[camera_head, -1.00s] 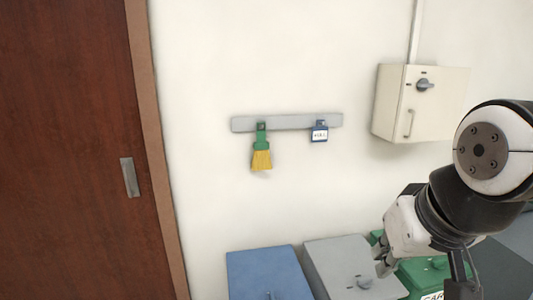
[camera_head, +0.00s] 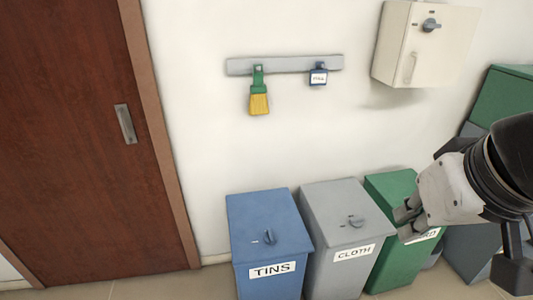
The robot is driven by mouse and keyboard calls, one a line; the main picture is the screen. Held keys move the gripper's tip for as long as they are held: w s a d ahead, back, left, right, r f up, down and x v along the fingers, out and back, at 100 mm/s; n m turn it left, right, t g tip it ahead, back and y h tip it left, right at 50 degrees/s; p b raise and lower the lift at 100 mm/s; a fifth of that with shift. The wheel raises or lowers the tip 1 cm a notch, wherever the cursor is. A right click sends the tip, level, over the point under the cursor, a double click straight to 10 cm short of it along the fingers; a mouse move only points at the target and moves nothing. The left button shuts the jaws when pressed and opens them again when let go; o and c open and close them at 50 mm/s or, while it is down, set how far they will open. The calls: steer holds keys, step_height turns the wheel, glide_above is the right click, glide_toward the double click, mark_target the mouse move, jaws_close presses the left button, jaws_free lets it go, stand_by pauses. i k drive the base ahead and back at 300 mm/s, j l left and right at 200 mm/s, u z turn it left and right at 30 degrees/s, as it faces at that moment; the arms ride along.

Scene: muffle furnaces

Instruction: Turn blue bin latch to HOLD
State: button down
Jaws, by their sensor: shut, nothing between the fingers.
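The blue bin (camera_head: 262,215) stands on the floor against the wall, with a white label (camera_head: 271,270) reading TINS on its front. Its latch (camera_head: 269,237) is a small blue knob on the lid near the front edge. The latch's markings are too small to read. My gripper (camera_head: 404,223) is at the right, in front of the green bin in the picture, well to the right of the blue bin. It is shut and empty, with its fingers pointing left.
A grey bin (camera_head: 335,205) labelled CLOTH stands right beside the blue one, then a green bin (camera_head: 391,187) partly hidden by my gripper.

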mark_target(269, 238)
steer(key=u, duration=0.35)
steer(key=i+j, duration=0.2)
steer(key=j+z, duration=0.2)
steer(key=j, duration=0.2)
steer(key=k+j+z, duration=0.2)
steer(key=j, duration=0.15)
steer(key=j+z, duration=0.2)
steer(key=j, duration=0.2)
